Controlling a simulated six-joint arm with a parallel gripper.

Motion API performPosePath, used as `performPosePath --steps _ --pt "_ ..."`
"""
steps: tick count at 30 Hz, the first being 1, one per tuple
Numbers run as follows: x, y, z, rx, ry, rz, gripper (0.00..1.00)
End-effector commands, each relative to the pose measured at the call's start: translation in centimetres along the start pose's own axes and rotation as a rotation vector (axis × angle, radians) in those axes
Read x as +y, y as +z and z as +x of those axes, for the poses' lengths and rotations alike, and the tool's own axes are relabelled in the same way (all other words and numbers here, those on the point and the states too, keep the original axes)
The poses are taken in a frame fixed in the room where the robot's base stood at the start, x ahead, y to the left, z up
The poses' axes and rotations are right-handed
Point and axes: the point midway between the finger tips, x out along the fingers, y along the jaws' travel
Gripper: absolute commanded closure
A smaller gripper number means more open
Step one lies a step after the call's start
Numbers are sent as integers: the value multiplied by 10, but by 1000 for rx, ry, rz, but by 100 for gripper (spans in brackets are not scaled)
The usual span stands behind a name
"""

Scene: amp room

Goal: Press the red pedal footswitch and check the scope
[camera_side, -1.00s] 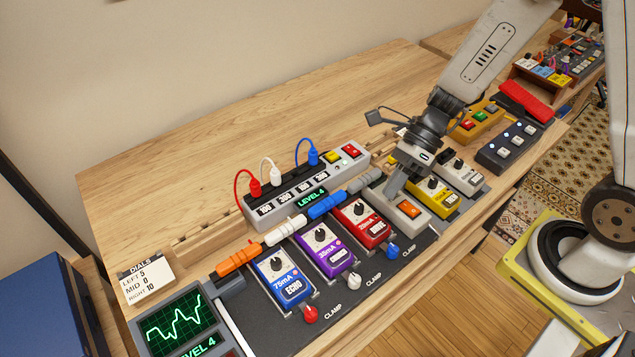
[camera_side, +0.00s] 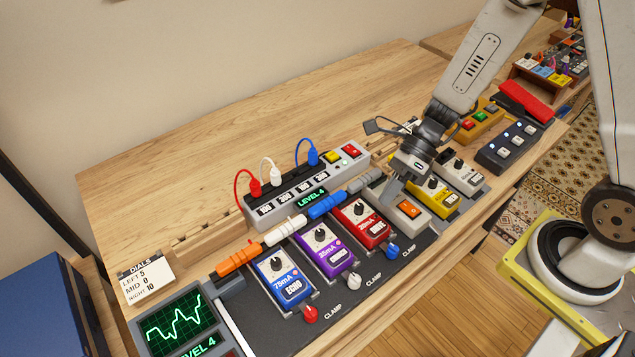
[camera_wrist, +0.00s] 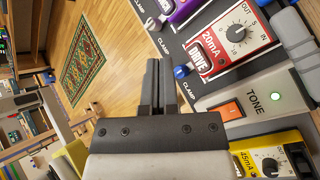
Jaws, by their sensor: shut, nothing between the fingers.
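The red pedal (camera_side: 361,224), marked DRIVE and 20mA, sits on the dark board between the purple pedal and the grey TONE box. In the wrist view the red pedal (camera_wrist: 228,42) shows its black dial and the DRIVE plate at its near end. My gripper (camera_side: 391,192) is shut and empty, pointing down by the TONE box, just right of the red pedal. In the wrist view my gripper (camera_wrist: 158,68) lies beside the blue clamp knob; contact cannot be told. The scope (camera_side: 176,322) at front left shows a jagged green trace and LEVEL 4.
The TONE box (camera_side: 408,210) has an orange switch and a lit green lamp. Purple (camera_side: 327,247) and blue (camera_side: 283,277) pedals stand left, a yellow pedal (camera_side: 436,196) right. A power strip (camera_side: 307,190) with cables stands behind. The table's back left is clear.

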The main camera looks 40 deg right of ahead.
Motion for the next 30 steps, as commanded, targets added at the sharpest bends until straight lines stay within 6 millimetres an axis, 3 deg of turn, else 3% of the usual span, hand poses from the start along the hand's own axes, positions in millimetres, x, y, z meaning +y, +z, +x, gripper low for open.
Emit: performPosePath --steps 15,30 --pt "-26 -26 36 1 1 2 100" --pt "-33 -33 45 0 -1 -1 100"
